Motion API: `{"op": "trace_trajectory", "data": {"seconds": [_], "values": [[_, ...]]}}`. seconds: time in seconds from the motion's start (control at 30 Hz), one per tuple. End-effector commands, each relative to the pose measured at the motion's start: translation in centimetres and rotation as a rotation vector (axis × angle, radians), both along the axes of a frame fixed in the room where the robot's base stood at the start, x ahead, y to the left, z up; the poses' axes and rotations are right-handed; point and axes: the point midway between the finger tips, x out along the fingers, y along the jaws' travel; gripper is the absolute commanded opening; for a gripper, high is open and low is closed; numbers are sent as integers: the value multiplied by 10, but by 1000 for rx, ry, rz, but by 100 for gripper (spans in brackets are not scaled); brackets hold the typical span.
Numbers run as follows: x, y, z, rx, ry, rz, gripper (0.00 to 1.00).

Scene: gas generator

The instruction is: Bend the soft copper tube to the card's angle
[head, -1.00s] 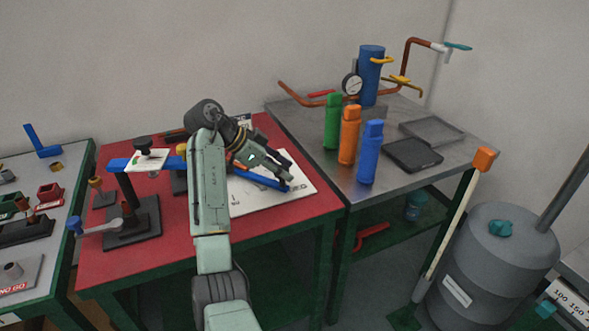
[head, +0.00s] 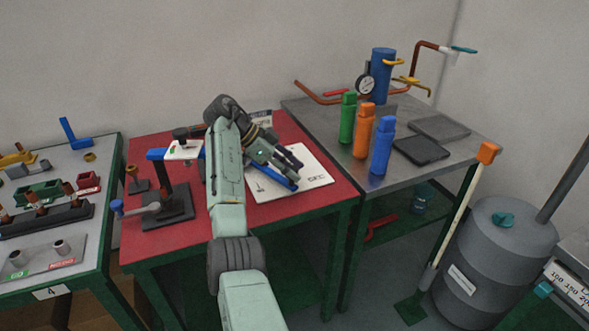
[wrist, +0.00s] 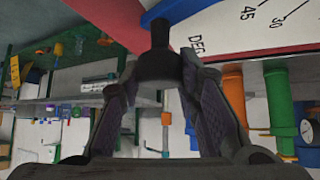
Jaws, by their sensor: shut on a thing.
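A white board with degree numbers (head: 314,180) lies on the red bench top; the wrist view shows its 45, 30 and DEG marks (wrist: 250,28). A blue bar (head: 277,179) lies across it. My gripper (head: 293,168) is over the bar's outer end. In the wrist view my gripper (wrist: 158,85) is shut on a dark knob (wrist: 160,36) that stands at the blue bar. A small white card (head: 184,150) with coloured marks is on a stand left of my arm. I cannot make out the soft copper tube; my arm hides part of the board.
A black-based stand with a lever (head: 165,209) is at the red bench's left. Green (head: 347,120), orange (head: 364,132) and blue (head: 382,148) bottles and a dark tray (head: 421,150) stand on the right bench. A grey drum (head: 505,240) is at the right.

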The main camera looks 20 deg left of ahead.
Motion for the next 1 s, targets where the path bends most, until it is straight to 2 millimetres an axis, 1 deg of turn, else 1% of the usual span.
{"op": "trace_trajectory", "data": {"seconds": [0.47,0.5,0.77,1.0], "values": [[1,1,1,0,-1,-6,0],[1,1,1,0,-1,-6,32],[1,1,1,0,-1,-5,49],[1,1,0,0,-1,-5,50]]}}
